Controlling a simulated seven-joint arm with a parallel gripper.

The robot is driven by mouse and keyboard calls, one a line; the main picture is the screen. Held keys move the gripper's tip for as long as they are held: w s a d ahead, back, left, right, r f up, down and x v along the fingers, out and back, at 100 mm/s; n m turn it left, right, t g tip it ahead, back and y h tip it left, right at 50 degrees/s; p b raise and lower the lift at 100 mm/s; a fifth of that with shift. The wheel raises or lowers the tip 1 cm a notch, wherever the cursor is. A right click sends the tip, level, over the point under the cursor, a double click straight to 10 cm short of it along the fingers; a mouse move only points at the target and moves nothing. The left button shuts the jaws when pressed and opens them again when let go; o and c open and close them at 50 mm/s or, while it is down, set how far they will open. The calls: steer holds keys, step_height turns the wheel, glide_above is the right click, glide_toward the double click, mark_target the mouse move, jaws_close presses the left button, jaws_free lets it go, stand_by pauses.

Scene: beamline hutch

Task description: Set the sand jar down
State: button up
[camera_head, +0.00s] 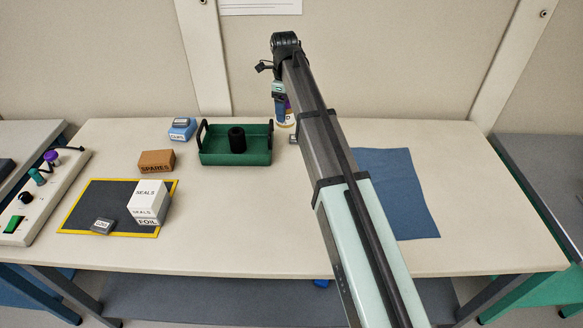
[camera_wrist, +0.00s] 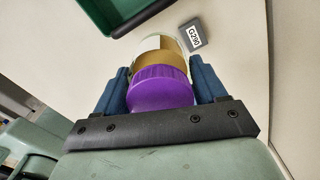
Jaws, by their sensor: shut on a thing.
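The sand jar (camera_wrist: 165,60) has a purple ribbed lid and clear walls with tan sand inside. My gripper (camera_wrist: 160,78) is shut on it, with one blue finger on each side, in the wrist view. In the head view my gripper (camera_head: 282,108) is at the back of the table, right of the green tray. The jar's pale lower part (camera_head: 287,122) shows there below the fingers, partly hidden by them. I cannot tell whether its base touches the table.
A green tray (camera_head: 222,158) holding a black cylinder stands left of the jar. A small grey block (camera_wrist: 191,35) lies close to the jar. A blue cloth (camera_head: 397,190) lies right of my arm. Labelled boxes (camera_head: 148,197) stand on a yellow-edged mat (camera_head: 85,200) at left.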

steer(key=shift+s+d+f+n, duration=0.95)
steer(key=shift+s+n, duration=0.95)
steer(key=shift+s, duration=2.25)
steer(key=shift+d+f, duration=0.1)
steer(key=shift+f, duration=4.75)
steer(key=shift+f, duration=0.1)
steer(key=o, duration=1.3)
step_height(320, 180, up, 12)
steer(key=shift+r, duration=0.1)
